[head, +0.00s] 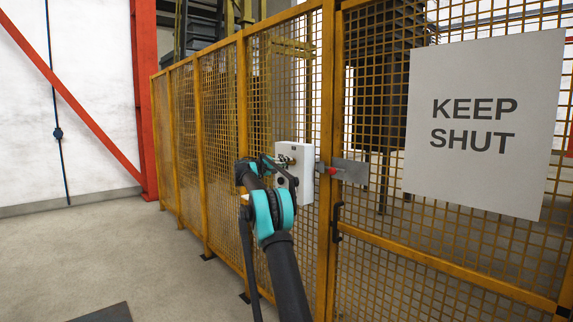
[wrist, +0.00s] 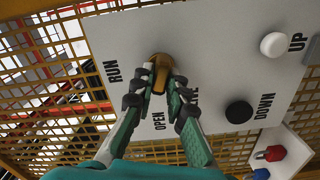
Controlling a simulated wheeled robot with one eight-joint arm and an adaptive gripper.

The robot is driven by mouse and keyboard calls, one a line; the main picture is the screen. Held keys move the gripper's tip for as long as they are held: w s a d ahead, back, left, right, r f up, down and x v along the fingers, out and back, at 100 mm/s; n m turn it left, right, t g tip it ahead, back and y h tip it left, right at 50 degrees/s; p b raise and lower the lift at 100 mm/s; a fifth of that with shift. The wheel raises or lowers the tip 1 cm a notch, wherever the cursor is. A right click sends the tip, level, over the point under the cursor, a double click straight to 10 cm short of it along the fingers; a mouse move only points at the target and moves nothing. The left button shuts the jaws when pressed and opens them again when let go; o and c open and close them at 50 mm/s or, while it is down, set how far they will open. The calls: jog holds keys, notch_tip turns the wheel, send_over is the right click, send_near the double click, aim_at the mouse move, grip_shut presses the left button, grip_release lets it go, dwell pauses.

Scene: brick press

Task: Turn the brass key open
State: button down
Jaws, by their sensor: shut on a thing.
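The brass key (wrist: 161,63) sits in the white control panel (wrist: 215,65) in the wrist view. My gripper (wrist: 159,86) is shut on the key, with one fingertip on each side of it. The labels RUN and OPEN show near the key, and another label is partly hidden behind a finger. I cannot tell exactly which label the key points at. In the head view, my gripper (head: 284,162) is at the front of the white box (head: 305,186) on the yellow fence post, and the key is too small to make out clearly.
A white button (wrist: 274,45) by UP and a black button (wrist: 239,111) by DOWN stand right of the key. Yellow mesh fencing (head: 222,120) and a KEEP SHUT sign (head: 483,120) flank the box. Floor at left is mostly clear.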

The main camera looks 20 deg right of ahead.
jog(key=shift+a+f+n, duration=0.1)
jog(key=shift+n, duration=1.8)
jog(key=c, duration=1.5)
grip_release()
jog(key=shift+c, duration=0.2)
jog(key=shift+a, duration=0.1)
jog(key=v, duration=1.1)
jog(key=shift+s+a, duration=0.15)
jog(key=shift+a, duration=0.2)
